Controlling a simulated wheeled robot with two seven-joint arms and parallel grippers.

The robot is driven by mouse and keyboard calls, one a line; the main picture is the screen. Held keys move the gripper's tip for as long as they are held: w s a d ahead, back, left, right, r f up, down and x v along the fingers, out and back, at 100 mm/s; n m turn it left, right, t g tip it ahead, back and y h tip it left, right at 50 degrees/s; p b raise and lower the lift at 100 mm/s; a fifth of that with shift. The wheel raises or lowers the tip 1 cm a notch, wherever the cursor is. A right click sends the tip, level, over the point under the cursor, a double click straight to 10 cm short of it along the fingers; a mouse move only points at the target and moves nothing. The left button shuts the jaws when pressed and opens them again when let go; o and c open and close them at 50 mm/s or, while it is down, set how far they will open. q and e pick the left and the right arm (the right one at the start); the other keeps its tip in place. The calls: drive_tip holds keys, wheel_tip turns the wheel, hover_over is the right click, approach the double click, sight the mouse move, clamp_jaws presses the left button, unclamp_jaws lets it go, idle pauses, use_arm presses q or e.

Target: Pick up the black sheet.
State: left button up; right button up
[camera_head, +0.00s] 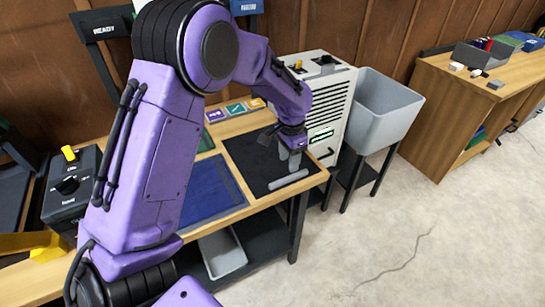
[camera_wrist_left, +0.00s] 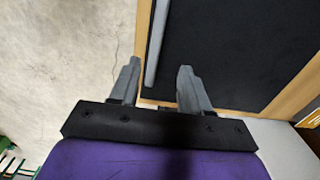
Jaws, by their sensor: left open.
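The black sheet (camera_head: 247,163) lies flat on the right end of the wooden table, and a light grey bar (camera_head: 288,180) lies along its front edge. My left gripper (camera_head: 290,163) is over the sheet's right part, close to the bar, with its fingers pointing down. In the left wrist view the gripper (camera_wrist_left: 158,75) is open and empty. The grey bar (camera_wrist_left: 157,40) shows between and beyond its fingertips, and the black sheet (camera_wrist_left: 235,45) fills the upper right. I cannot tell whether the fingers touch anything. My right gripper is not in view.
A blue sheet (camera_head: 212,190) lies left of the black one. A white vented cabinet (camera_head: 325,105) and a grey bin (camera_head: 385,105) stand to the right. A black switch box (camera_head: 70,190) is at the left. The floor in front is clear.

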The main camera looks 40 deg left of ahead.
sight(289, 177)
use_arm(q)
drive_tip(key=f, duration=0.6)
drive_tip(key=shift+s+d+p, duration=0.2)
drive_tip(key=shift+d+p, duration=0.1)
drive_tip(key=shift+p, duration=0.05)
clamp_jaws()
